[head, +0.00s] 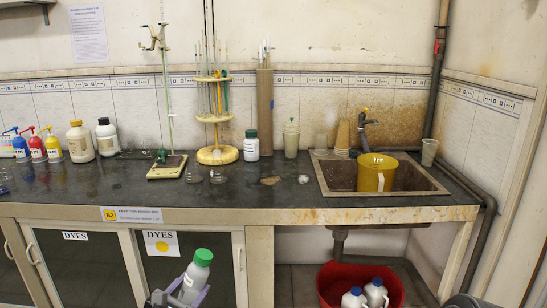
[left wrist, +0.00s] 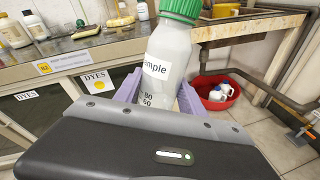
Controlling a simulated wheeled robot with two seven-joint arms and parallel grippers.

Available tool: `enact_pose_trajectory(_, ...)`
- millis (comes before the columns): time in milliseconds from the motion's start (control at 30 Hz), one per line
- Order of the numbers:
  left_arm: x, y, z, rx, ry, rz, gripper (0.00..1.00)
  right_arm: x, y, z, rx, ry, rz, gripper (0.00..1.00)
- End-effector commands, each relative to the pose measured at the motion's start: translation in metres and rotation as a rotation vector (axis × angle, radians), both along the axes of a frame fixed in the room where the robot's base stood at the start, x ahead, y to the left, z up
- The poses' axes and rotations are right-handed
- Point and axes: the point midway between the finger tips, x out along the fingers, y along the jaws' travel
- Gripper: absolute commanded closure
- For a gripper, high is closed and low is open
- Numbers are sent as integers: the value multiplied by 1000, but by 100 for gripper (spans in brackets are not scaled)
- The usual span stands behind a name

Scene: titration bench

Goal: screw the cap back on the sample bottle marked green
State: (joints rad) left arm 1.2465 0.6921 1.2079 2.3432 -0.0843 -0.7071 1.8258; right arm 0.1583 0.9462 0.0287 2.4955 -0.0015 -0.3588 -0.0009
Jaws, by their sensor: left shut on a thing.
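A white sample bottle (head: 193,284) with a bright green cap (head: 203,255) is held in front of the bench, tilted to the right in the head view. In the left wrist view the bottle (left wrist: 172,50) shows a label reading "mple" and volume marks, and the ribbed green cap (left wrist: 181,8) covers its mouth. I cannot tell how tight the cap is. My left gripper (head: 186,294) is shut on the bottle's body, with its pale purple fingers (left wrist: 126,88) on both sides. My right gripper is not in view.
The dark bench top (head: 110,185) carries a white bottle with a dark green cap (head: 251,147), a burette stand (head: 167,168), a pipette rack (head: 217,154) and wash bottles (head: 37,148). A yellow mug (head: 372,180) stands at the sink. A red basin (head: 330,287) sits below.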

Motion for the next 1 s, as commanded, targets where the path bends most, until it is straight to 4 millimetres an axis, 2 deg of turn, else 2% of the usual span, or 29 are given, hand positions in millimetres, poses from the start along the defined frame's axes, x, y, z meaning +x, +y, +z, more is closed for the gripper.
enact_pose_trajectory(67, 0, 1, -7, -113, -26, 3, 100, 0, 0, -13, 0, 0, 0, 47)
enact_pose_trajectory(200, 0, 1, -6, -270, -71, 2, 100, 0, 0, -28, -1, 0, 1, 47)
enact_pose_trajectory(333, 0, 0, -3, -352, -95, 0, 100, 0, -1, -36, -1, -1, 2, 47)
enact_pose_trajectory(767, 1, 2, 2, -374, -103, 9, 100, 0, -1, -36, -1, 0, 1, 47)
enact_pose_trajectory(867, 3, 13, 7, -369, -113, 54, 100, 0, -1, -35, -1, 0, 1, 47)
enact_pose_trajectory(967, 5, 34, 5, -368, -126, 142, 100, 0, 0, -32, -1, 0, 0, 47)
enact_pose_trajectory(1000, 6, 37, 8, -368, -130, 171, 100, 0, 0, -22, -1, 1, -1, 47)
